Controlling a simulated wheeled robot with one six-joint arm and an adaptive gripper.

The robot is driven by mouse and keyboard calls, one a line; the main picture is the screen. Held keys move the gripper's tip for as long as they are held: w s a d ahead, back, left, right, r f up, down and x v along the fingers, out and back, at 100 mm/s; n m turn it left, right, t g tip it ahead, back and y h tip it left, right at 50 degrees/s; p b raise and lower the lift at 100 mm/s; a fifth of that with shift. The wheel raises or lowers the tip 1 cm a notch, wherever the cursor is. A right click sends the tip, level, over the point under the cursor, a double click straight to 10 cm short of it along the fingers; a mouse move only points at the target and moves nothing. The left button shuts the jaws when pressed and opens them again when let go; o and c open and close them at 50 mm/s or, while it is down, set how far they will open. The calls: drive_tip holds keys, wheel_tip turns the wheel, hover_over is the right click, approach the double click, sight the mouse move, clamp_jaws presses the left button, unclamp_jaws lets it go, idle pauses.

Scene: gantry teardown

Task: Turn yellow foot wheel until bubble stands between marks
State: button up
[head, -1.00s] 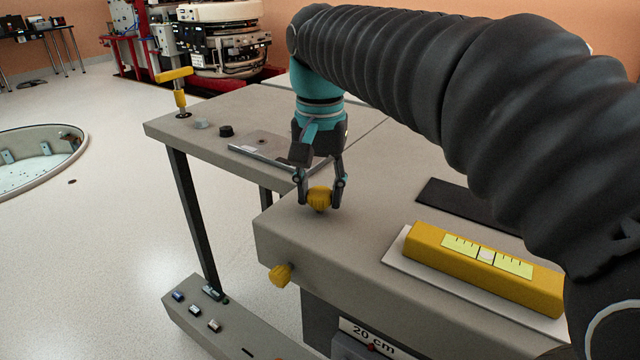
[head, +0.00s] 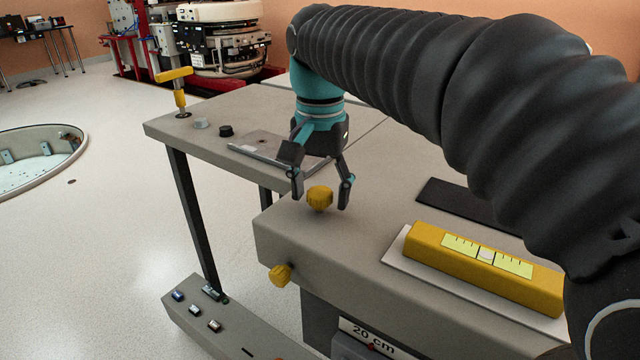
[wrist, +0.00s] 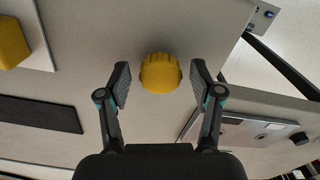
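The yellow foot wheel (head: 320,198) stands on the grey table top near its front left corner. My gripper (head: 323,203) points down over it, with one finger on each side. In the wrist view the fingers (wrist: 161,84) are apart, with gaps to the wheel (wrist: 161,73). The yellow spirit level (head: 485,268) lies on a white plate at the right of the table. Its vial shows a pale bubble (head: 486,255) near the middle, between the two yellow-green scale parts. Whether it stands exactly between the marks is too small to tell.
A second yellow knob (head: 280,274) sticks out of the table's front side. A dark flat strip (head: 470,205) lies behind the level. A metal plate (head: 265,146), small knobs and a yellow crank (head: 176,80) are on the farther left part.

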sight(321, 191)
wheel_tip(321, 191, up, 12)
idle(0.8)
